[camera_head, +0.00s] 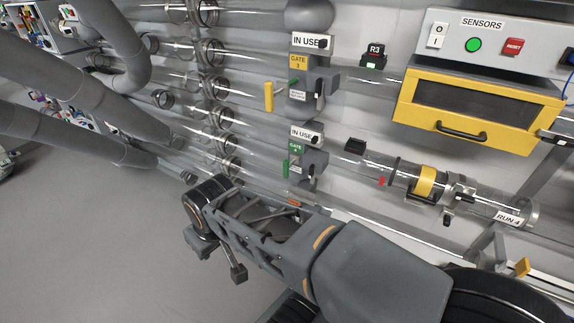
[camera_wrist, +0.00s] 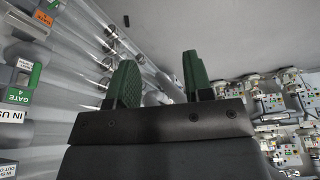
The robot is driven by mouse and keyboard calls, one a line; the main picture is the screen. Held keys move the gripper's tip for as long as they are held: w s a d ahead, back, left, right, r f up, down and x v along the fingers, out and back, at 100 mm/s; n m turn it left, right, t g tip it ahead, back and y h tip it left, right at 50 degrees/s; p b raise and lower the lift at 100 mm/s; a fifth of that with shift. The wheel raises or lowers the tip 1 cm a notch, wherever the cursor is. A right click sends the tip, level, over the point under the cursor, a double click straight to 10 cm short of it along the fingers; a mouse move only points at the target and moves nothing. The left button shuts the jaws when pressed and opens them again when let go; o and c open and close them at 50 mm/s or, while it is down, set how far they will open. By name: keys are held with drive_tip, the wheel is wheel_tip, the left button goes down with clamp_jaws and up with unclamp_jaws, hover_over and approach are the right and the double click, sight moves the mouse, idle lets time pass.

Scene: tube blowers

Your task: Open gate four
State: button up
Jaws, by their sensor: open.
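Gate four's grey housing (camera_head: 312,163) sits on a clear tube below gate three in the head view. It has a green "GATE 4" label (camera_head: 295,149) and a green handle (camera_head: 286,168) on its left side. An "IN USE" tag (camera_head: 306,134) is just above the label. In the wrist view the green label (camera_wrist: 19,94) shows at the left edge, with the green handle (camera_wrist: 35,75) beside it. My gripper (camera_wrist: 160,58) is open and empty, with two green-padded fingers, apart from and to the right of the gate there. My arm hides tubes below the gate in the head view.
Several clear tubes run along the wall, with grey hoses (camera_head: 60,85) at left. A yellow sensor drawer (camera_head: 466,110) and the RUN 4 canister (camera_head: 508,219) are at right. Floor (camera_head: 70,240) is open at lower left.

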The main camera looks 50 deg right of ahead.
drive_tip(key=w+d+f+m+t+h+b, duration=0.1)
drive_tip(key=w+d+f+m+t+b, duration=0.1)
drive_tip(key=w+d+t+b, duration=0.3)
drive_tip(key=w+d+f+m+t+h+b, duration=0.1)
drive_tip(key=w+f+b, duration=0.15)
drive_tip(key=w, duration=0.45)
drive_tip(key=w+d+f+m+t+h+b, duration=0.1)
drive_tip(key=w+d+f+m+t+b, duration=0.15)
drive_tip(key=w+b, duration=0.3)
drive_tip(key=m+g+h+b, duration=0.8)
drive_tip(key=m+h+b, duration=0.15)
drive_tip(key=h, duration=0.55)
approach(285, 171)
drive_tip(key=shift+m, duration=0.3)
drive_tip(key=b+x, duration=0.1)
drive_tip(key=x, duration=1.1)
drive_tip(key=shift+w+d, duration=0.2)
drive_tip(key=shift+d, duration=0.2)
